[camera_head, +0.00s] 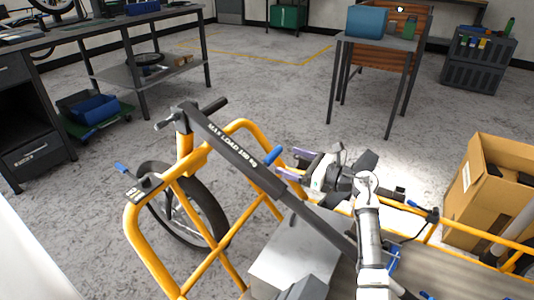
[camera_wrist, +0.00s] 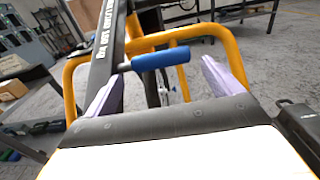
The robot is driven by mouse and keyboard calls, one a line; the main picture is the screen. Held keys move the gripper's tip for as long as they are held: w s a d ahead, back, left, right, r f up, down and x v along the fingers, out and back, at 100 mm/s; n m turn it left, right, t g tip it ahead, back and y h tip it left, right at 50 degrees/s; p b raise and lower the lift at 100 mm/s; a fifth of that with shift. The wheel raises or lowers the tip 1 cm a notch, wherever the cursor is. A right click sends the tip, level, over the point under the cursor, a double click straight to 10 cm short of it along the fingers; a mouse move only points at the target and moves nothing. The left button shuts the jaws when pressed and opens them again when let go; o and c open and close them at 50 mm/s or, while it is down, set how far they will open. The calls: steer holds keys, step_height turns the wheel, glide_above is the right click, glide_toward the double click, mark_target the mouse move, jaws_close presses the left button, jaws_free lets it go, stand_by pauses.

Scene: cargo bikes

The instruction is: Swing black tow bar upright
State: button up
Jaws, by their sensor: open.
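The black tow bar (camera_head: 240,147) with white "MAX LOAD" lettering slants from the upper left, over the yellow bike frame, down to the lower right. It also shows at the upper left of the wrist view (camera_wrist: 104,45). A blue grip (camera_head: 272,156) sticks out from its side; in the wrist view the blue grip (camera_wrist: 160,60) lies crosswise ahead of my fingers. My gripper (camera_head: 287,162) is open, its two purple fingers pointing at the blue grip. In the wrist view my gripper (camera_wrist: 162,77) has nothing between its fingers; whether they touch the grip cannot be told.
The yellow tube frame (camera_head: 134,228) and a black wheel (camera_head: 205,213) stand below the bar. A grey box (camera_head: 293,257) lies under it. A cardboard box (camera_head: 492,185) stands at the right. Workbenches stand behind, with open floor between.

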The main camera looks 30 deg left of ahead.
steer(key=a, duration=0.8)
steer(key=shift+s+a, duration=0.25)
steer(key=shift+a, duration=0.05)
steer(key=c, duration=1.1)
